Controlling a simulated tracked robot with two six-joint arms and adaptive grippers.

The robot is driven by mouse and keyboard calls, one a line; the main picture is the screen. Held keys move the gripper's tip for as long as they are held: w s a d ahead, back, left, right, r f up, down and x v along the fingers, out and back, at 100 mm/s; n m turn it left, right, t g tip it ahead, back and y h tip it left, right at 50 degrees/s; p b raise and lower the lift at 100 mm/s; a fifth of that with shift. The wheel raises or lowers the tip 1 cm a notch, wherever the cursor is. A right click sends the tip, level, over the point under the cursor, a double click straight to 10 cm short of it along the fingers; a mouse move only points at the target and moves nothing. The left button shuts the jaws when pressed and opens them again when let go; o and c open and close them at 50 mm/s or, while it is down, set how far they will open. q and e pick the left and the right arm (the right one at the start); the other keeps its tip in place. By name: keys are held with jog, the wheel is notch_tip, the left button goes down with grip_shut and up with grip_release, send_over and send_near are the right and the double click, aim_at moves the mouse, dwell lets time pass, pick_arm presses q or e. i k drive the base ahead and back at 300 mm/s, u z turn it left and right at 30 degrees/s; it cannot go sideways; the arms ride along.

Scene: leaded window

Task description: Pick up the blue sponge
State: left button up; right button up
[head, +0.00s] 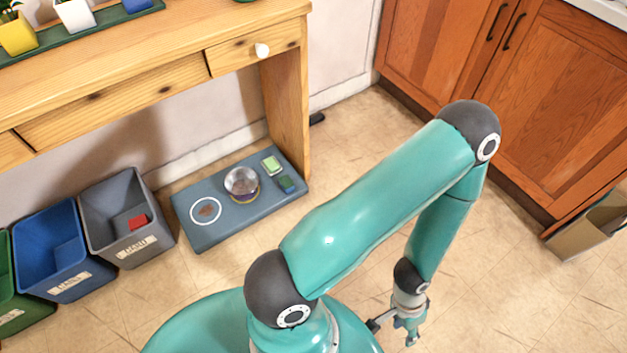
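A low grey-blue mat or platform (205,237) lies on the floor under the wooden desk. At its right end is a small dark blue-green block (286,184), which looks like a sponge. A light green sponge-like block (271,165) lies just behind it. My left gripper (392,334) is low at the bottom of the head view, to the right of and nearer than the mat, well apart from the blocks. Its fingers look spread, with nothing seen between them. My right gripper does not show.
A clear round bowl (242,183) and a white ring with a brown patch (206,210) are on the mat. A grey bin (103,208) holding a red block (138,222), a blue bin (48,246) and a green bin (18,310) stand left. Wooden cabinets (545,105) are right.

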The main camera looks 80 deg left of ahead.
aim_at(285, 182)
jog(key=z, duration=0.05)
jog(key=i, duration=1.3)
jog(key=u, duration=2.2)
jog(key=i, duration=0.2)
jog(key=u, duration=2)
jog(key=k, duration=0.55)
jog(key=u, duration=0.4)
jog(key=i, duration=1.65)
jog(key=z, duration=0.45)
